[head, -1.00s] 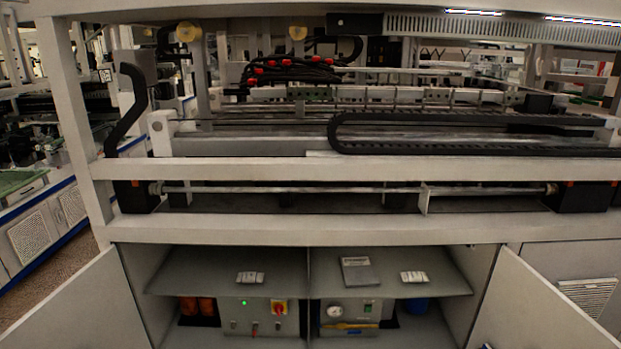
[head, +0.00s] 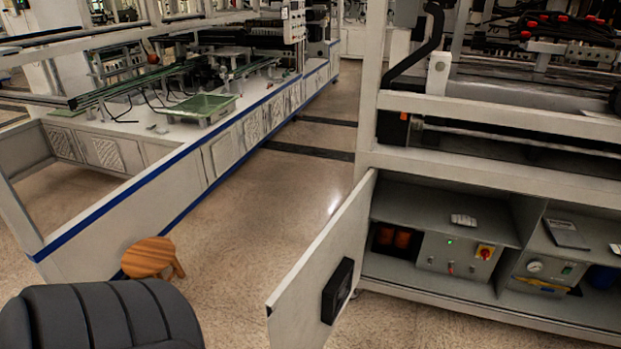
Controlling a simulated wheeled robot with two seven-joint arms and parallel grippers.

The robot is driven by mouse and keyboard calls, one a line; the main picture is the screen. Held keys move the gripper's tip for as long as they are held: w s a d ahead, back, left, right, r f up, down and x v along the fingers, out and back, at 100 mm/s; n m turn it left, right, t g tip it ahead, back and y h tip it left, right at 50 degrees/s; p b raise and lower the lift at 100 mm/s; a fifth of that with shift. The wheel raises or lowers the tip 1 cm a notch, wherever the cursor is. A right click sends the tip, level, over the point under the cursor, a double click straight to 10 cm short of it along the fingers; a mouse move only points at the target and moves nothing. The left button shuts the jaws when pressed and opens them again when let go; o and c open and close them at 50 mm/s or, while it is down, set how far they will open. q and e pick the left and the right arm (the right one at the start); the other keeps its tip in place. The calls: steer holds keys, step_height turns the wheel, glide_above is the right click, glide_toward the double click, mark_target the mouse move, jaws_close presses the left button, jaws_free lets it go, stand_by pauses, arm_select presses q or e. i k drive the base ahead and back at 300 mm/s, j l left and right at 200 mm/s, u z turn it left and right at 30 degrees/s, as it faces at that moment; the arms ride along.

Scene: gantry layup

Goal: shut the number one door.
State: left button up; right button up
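One white cabinet door (head: 312,272) stands swung open in the head view, hinged at the left side of the cabinet opening. Neither of my grippers is in view.
A dark padded chair (head: 105,318) is at the bottom left, with a wooden stool (head: 149,257) behind it. A long white bench (head: 190,180) with a blue edge runs along the left. Bare floor (head: 235,240) lies between bench and door.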

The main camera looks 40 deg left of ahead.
mark_target(305, 309)
steer(key=k+j, duration=0.1)
steer(key=j, duration=0.45)
steer(key=k+j, duration=0.1)
steer(key=j, duration=0.4)
steer(key=j+z, duration=0.1)
steer(key=j, duration=0.45)
steer(key=k+j, duration=0.15)
steer(key=j, duration=0.4)
steer(key=k+j, duration=0.15)
steer(key=j, duration=0.35)
steer(key=k+j, duration=0.1)
steer(key=j, duration=0.2)
steer(key=j+z, duration=0.15)
steer(key=j, duration=0.2)
steer(key=k+j+z, duration=0.15)
steer(key=k+j, duration=0.4)
